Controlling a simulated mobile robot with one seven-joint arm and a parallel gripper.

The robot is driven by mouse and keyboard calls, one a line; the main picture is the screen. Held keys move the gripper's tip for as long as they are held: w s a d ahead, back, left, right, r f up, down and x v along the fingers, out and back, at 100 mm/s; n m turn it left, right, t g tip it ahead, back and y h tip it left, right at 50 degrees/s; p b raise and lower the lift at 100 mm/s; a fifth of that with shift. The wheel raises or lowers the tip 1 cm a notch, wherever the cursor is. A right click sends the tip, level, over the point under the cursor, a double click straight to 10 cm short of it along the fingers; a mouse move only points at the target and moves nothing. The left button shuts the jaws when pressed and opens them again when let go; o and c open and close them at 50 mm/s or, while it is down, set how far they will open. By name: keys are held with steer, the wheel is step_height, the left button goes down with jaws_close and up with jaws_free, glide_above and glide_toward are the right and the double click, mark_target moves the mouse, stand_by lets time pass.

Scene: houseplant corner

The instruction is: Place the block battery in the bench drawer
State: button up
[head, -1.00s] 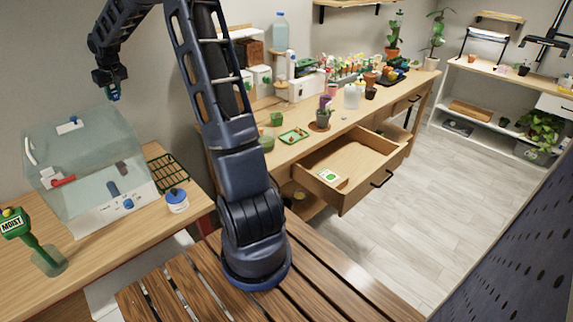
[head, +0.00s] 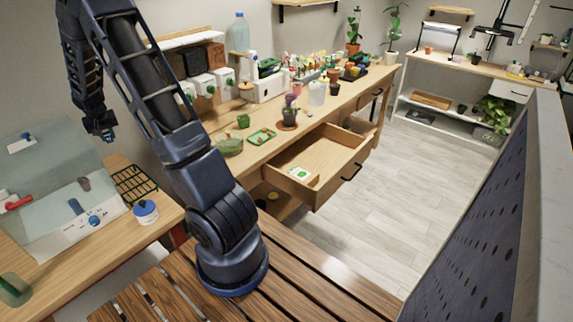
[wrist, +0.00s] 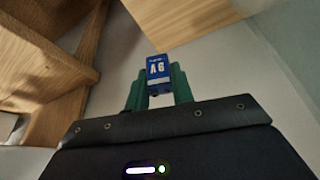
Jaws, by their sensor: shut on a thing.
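The block battery (wrist: 157,73) is blue with white "9V" lettering and sits between the green fingers of my gripper (wrist: 158,88) in the wrist view. My gripper is shut on it. In the head view my gripper (head: 107,136) hangs in the air at the left, near the clear tank; the battery cannot be made out there. The bench drawer (head: 337,169) is pulled open at the front of the long bench, well to the right of my gripper. A small white and green packet (head: 299,174) lies inside it, and the rest of its floor looks bare.
The clear tank (head: 45,190), a dark rack (head: 133,184) and a blue-lidded jar (head: 146,212) stand on the left table. A dark perforated panel (head: 485,210) rises at right. The floor beyond the drawer is clear.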

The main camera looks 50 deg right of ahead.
steer(key=shift+s+d+f+m, duration=0.15)
steer(key=shift+s+f+m, duration=0.15)
steer(key=shift+f, duration=0.3)
steer(key=s+d+r+m+g+h, duration=0.1)
steer(key=s+d+r+m, duration=0.25)
steer(key=d+r, duration=1.2)
steer(key=s+d+r+m+h, duration=0.15)
steer(key=s+d+r, duration=0.25)
steer(key=d+r, duration=1.15)
steer(key=s+d+f+m+g, duration=0.1)
steer(key=s+d+f+m, duration=0.1)
steer(key=s+d+f, duration=0.45)
steer(key=s+d+f+m, duration=0.2)
steer(key=s+d+f, duration=0.15)
steer(key=d, duration=0.55)
steer(key=m+g, duration=0.2)
steer(key=m, duration=0.4)
glide_above(321, 170)
steer(key=a, duration=0.2)
step_height(321, 170, down, 25)
steer(key=shift+h, duration=0.45)
step_height(321, 170, down, 15)
steer(key=shift+w+d+r, duration=0.1)
steer(key=shift+w+r, duration=0.05)
steer(key=shift+f, duration=2.55)
